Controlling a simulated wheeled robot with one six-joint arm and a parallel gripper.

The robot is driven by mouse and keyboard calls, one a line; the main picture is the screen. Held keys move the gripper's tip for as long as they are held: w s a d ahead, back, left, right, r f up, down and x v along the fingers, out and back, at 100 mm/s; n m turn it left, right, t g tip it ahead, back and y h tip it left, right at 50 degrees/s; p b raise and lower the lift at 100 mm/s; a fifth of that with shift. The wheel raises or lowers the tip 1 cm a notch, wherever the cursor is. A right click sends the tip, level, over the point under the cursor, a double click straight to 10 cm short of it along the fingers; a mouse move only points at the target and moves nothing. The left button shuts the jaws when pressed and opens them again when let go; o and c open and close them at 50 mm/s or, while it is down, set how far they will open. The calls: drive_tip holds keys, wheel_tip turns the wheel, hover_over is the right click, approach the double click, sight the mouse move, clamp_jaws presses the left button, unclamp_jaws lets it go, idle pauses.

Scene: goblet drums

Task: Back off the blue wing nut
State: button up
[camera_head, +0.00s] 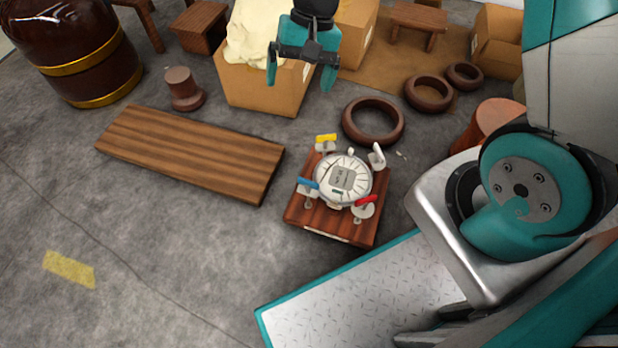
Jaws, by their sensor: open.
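The blue wing nut (308,184) sits at the left front of a round white drum head (343,180) on a reddish wooden block (330,222) on the floor. A yellow wing nut (326,138), a white wing nut (377,157) and a red wing nut (366,202) stand around the same head. My gripper (300,78) is open and empty. In the picture it is above and a little left of the block, in front of an open cardboard box. I cannot tell its exact height.
A wooden plank (190,152) lies left of the block. A dark ring (373,121) lies behind it. A cardboard box (262,88) with cream cloth stands at the back. A barrel (75,48) stands at the far left. My base plate is at the front right.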

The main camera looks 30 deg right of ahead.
drive_tip(key=w+d+f+m, duration=0.3)
drive_tip(key=f, duration=0.7)
drive_tip(key=m+g, duration=0.1)
drive_tip(key=m, duration=0.3)
approach(309, 180)
drive_tip(key=b+x, duration=0.6)
drive_tip(key=x, duration=0.4)
drive_tip(key=shift+w+f+b, duration=0.1)
drive_tip(key=shift+w+b, duration=0.05)
drive_tip(key=shift+b, duration=0.25)
drive_tip(key=c, duration=0.9)
